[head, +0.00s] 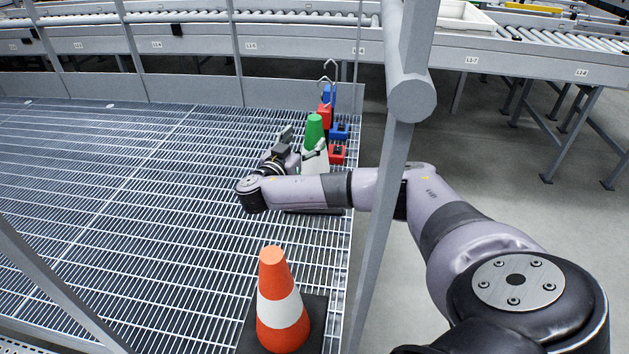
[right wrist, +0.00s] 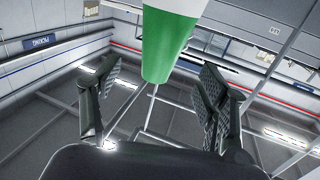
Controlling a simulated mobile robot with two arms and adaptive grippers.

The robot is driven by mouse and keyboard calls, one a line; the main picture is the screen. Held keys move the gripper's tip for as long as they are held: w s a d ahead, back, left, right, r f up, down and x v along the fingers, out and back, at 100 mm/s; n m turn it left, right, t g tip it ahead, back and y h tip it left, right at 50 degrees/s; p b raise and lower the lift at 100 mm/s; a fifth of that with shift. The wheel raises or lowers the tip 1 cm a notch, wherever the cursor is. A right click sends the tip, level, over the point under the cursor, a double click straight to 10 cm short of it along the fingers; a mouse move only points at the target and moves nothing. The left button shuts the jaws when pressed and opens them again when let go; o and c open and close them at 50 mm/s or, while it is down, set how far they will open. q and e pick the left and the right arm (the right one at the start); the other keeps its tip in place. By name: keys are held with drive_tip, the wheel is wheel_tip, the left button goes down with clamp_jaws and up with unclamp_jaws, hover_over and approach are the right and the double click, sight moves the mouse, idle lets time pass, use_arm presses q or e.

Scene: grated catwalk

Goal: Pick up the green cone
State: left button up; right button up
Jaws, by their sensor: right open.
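The green cone (head: 314,131) with a white band stands upright on the grating near its right edge in the head view. Its lower part is partly hidden by my right arm and gripper. My right gripper (head: 301,144) is open and beside the cone. In the right wrist view the green cone (right wrist: 166,50) hangs in from the top, green end down, in line with the gap of the open right gripper (right wrist: 160,95). I cannot tell whether the fingers touch it. My left gripper is not in view.
An orange and white cone (head: 279,300) on a black base stands near the front. A grey post (head: 395,165) rises close to my right arm. The grating at left is clear.

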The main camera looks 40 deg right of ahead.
sight(311, 132)
drive_tip(key=shift+x, duration=1.1)
drive_tip(key=x, duration=0.4)
drive_tip(key=shift+d+f+b, duration=0.1)
drive_tip(key=shift+d+b, duration=0.25)
drive_tip(key=shift+d, duration=0.05)
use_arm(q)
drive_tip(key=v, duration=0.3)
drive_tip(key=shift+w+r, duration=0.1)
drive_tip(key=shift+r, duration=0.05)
use_arm(e)
drive_tip(key=shift+c, duration=0.4)
clamp_jaws()
